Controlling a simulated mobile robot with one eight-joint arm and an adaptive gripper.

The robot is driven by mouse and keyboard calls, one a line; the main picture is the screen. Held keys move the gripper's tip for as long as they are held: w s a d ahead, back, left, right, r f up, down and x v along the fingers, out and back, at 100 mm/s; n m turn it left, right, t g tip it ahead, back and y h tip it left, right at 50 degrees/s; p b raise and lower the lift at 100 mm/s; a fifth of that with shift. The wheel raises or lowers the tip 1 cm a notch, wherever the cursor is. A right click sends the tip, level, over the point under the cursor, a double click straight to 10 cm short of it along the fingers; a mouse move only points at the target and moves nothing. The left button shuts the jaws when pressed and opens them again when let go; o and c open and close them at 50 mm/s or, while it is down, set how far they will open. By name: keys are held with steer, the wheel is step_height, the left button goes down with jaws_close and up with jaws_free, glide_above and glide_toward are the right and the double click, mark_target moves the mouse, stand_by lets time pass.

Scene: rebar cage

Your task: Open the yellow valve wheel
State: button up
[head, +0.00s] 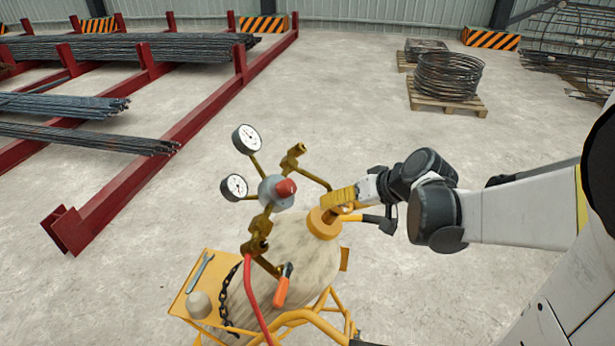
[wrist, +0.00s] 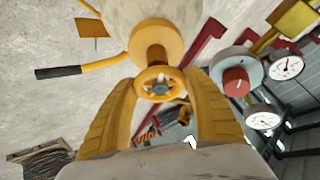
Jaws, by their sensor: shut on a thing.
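The yellow valve wheel (wrist: 147,77) shows in the wrist view, round with spokes, at the end of the orange-yellow collar (wrist: 157,40) of a pale gas cylinder. My gripper (wrist: 161,80) has its two ribbed yellow fingers on either side of the wheel's rim and is shut on it. In the head view my gripper (head: 335,204) reaches in from the right to the top of the cylinder (head: 285,258). The fingers mostly hide the wheel there; the collar (head: 323,225) shows just below them.
A grey regulator with a red knob (head: 285,187) and two white gauges (head: 246,139) stand close left of my gripper. A yellow cart (head: 205,290) carries the cylinder, a wrench and a chain. Its black-gripped handle (wrist: 60,72) is near. Red racks (head: 180,140) with rebar stand left; open floor lies behind.

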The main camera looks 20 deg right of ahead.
steer(key=n+y+b, duration=0.1)
steer(key=n, duration=0.3)
steer(key=shift+d+f+y+b, duration=0.1)
steer(key=shift+y+b, duration=0.25)
steer(key=shift+y, duration=0.05)
steer(key=n+y+b, duration=0.1)
steer(key=n, duration=0.2)
steer(key=shift+n+g+y, duration=0.3)
steer(key=shift+n+g, duration=0.1)
steer(key=n+g+y, duration=0.1)
steer(key=n, duration=0.2)
steer(key=n+g+y+b, duration=0.1)
steer(key=n, duration=0.3)
steer(key=shift+g+b, duration=0.3)
steer(key=shift+n, duration=0.4)
